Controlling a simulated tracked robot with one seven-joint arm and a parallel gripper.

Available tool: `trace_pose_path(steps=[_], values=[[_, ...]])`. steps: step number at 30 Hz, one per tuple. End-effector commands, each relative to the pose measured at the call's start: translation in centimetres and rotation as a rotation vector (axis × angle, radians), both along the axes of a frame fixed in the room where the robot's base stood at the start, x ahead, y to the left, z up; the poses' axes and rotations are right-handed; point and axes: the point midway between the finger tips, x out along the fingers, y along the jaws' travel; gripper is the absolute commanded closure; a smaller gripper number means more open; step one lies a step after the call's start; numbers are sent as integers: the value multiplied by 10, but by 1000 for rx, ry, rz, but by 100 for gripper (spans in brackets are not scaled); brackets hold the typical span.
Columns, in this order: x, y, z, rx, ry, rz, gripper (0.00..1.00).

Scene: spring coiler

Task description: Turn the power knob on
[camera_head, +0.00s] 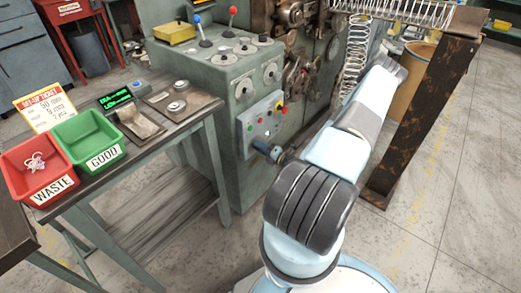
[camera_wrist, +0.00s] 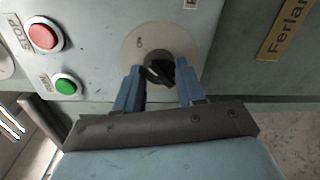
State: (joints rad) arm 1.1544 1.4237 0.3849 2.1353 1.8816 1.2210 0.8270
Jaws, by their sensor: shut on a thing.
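The power knob (camera_wrist: 157,68) is a small black knob on a round beige plate (camera_wrist: 133,45) on the grey panel, in the wrist view. An "ON" label shows on the plate above and left of the knob. A pale mark shows on the knob, but its exact setting is hard to read. My gripper (camera_wrist: 159,78) has its two blue fingers either side of the knob and is shut on it. In the head view my gripper (camera_head: 268,151) is at the lower edge of the control panel (camera_head: 258,128), and the knob is hidden there.
A red STOP button (camera_wrist: 43,37) and a green RUN button (camera_wrist: 66,84) are left of the knob. A rusty post (camera_head: 424,115) stands right of my arm. A bench at left holds a red WASTE bin (camera_head: 38,168) and a green GOOD bin (camera_head: 90,142).

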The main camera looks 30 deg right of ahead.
Motion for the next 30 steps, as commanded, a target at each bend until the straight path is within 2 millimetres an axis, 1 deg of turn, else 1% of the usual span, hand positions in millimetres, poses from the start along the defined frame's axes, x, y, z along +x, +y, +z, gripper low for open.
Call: trace_pose_path(steps=[7, 22, 23, 30], values=[[-1, -2, -2, 61, 29, -4, 92], [-1, -3, -3, 73, 35, -6, 92], [-1, -3, -3, 73, 35, -6, 58], [0, -2, -2, 74, 31, -4, 36]])
